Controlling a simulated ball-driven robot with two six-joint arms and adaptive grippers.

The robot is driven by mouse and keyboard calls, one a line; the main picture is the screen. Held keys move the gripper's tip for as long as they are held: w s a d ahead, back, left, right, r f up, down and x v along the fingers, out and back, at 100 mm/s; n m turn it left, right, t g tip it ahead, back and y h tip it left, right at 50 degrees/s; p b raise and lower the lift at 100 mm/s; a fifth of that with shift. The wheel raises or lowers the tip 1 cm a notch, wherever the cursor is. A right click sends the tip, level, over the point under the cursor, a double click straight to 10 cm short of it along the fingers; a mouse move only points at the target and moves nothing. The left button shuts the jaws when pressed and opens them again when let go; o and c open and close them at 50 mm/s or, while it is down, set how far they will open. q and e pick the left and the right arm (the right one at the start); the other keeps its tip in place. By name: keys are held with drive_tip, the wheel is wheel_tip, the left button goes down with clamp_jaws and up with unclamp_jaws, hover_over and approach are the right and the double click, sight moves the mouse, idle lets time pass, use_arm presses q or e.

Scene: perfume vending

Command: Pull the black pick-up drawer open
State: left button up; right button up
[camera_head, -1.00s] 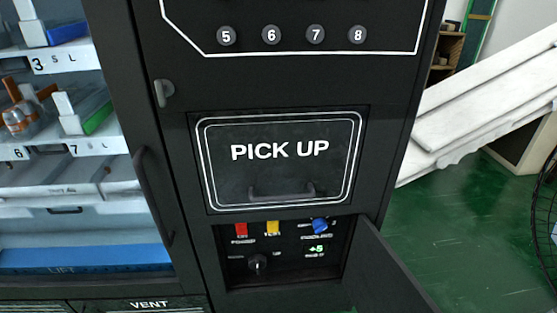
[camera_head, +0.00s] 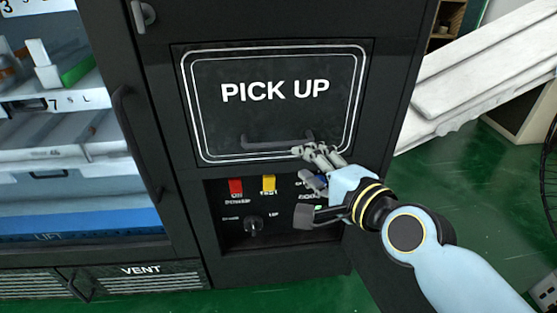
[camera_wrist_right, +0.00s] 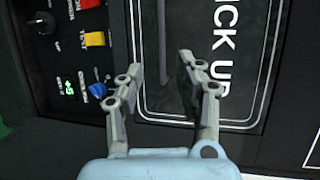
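The black pick-up drawer (camera_head: 222,118) has a white double outline and "PICK UP" lettering. Its front looks flush with the machine, so it is shut. Its dark bar handle (camera_head: 262,143) runs across the lower part of the front. My right gripper (camera_head: 300,183) is open in front of the drawer's lower right edge, one finger near the handle's right end and the other lower, before the control recess. In the right wrist view the handle (camera_wrist_right: 162,45) lies between the lines of the two spread fingers (camera_wrist_right: 158,72); contact cannot be told. My left gripper is out of view.
Below the drawer is an open control recess with a red switch (camera_head: 236,187), a yellow switch (camera_head: 268,183), a blue knob (camera_wrist_right: 97,90) and a black knob (camera_head: 253,224). A glass-fronted display (camera_head: 60,170) stands left. Green floor (camera_head: 470,190) is at the right.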

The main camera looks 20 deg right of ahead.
sight(280, 146)
drive_tip(key=b+x, duration=0.2)
drive_tip(key=x, duration=0.9)
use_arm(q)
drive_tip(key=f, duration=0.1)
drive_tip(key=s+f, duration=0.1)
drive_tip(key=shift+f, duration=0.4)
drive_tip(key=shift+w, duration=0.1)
use_arm(e)
clamp_jaws()
